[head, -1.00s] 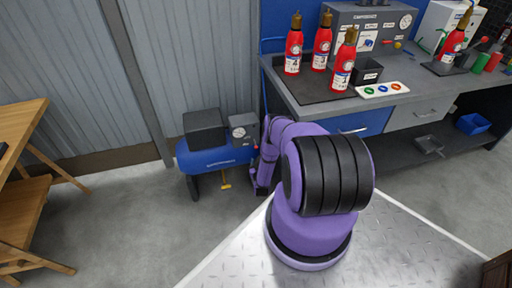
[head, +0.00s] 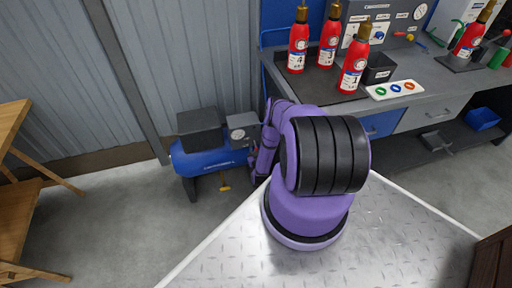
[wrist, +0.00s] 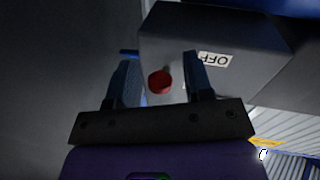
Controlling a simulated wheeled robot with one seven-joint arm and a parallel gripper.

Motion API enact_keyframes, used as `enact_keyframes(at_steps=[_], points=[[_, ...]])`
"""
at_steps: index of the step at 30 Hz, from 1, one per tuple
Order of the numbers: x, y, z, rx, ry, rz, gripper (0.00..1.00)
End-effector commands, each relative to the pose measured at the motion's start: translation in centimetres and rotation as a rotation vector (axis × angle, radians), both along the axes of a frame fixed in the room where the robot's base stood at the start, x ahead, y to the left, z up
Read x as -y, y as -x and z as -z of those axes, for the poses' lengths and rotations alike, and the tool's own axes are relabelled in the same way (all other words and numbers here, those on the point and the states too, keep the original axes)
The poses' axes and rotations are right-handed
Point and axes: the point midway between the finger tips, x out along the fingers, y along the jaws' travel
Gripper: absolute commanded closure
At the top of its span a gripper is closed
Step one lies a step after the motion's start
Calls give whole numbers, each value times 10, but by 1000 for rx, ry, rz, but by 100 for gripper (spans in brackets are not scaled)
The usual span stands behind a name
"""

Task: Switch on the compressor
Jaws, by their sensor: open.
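The compressor has a blue tank (head: 212,163) and stands on the floor by the corrugated wall. A dark block (head: 200,131) sits on top, with a round gauge (head: 238,134) on a grey box beside it. In the wrist view, a grey box (wrist: 180,35) with a red round knob or button (wrist: 160,82) and an upside-down OFF label (wrist: 215,60) faces me. My gripper (wrist: 158,62) is open, with the red part showing between its fingers; I cannot tell whether they touch it.
A workbench (head: 437,75) with red extinguishers (head: 355,68) stands at the right. A wooden table (head: 12,150) is at the left. A yellow part (head: 225,186) hangs under the tank. The concrete floor between table and compressor is clear.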

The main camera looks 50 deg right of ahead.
Motion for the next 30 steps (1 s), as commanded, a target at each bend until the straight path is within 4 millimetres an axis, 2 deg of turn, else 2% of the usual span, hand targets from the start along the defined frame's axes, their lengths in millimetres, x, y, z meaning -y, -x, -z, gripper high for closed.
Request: enact_keyframes(at_steps=[5, 9, 11, 22, 30], points=[[0, 0, 0, 0, 0, 0, 55], [0, 0, 0, 0, 0, 0, 87], [0, 0, 0, 0, 0, 0, 100], [0, 1, -3, -43, -25, -2, 100], [-2, 3, -13, -193, -116, -4, 100]])
